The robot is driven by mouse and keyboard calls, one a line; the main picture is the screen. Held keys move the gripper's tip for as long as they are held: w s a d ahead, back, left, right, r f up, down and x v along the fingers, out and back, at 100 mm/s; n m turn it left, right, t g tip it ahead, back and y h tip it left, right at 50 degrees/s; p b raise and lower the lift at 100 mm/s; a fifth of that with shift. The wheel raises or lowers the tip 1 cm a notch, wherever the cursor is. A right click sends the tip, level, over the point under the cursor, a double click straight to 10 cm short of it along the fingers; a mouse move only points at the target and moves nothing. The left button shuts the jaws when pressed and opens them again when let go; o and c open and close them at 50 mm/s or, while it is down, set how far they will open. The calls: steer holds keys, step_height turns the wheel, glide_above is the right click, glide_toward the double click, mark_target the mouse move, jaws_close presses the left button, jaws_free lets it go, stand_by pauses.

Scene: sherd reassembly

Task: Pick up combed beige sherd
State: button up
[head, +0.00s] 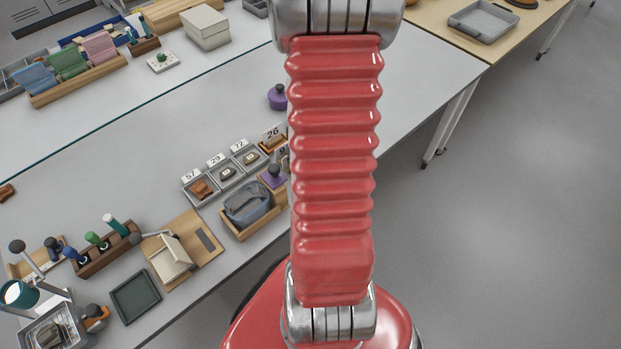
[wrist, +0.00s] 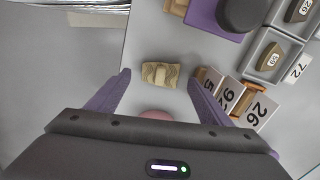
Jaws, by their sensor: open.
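The combed beige sherd (wrist: 160,74) lies on the pale table in the wrist view, a small piece with ridged lines across it. My gripper (wrist: 159,79) is open, its two purple fingers spread to the left and right of the sherd. Nothing is held between them. Whether the fingers are level with the sherd or above it I cannot tell. In the head view my red arm covers the middle, and neither the sherd nor my gripper shows.
Number cards (wrist: 228,95) stand close beside the right finger. Grey sherd trays (wrist: 268,53) lie beyond them, and a purple block with a dark knob (wrist: 240,12) is at the top. A pink object (wrist: 157,112) is partly hidden by my gripper. Table is clear left of the sherd.

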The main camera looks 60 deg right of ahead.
steer(key=shift+f, duration=1.2)
steer(key=c, duration=1.1)
steer(key=shift+r, duration=0.1)
steer(key=shift+c, duration=0.2)
step_height(320, 180, up, 10)
stand_by(0.7)
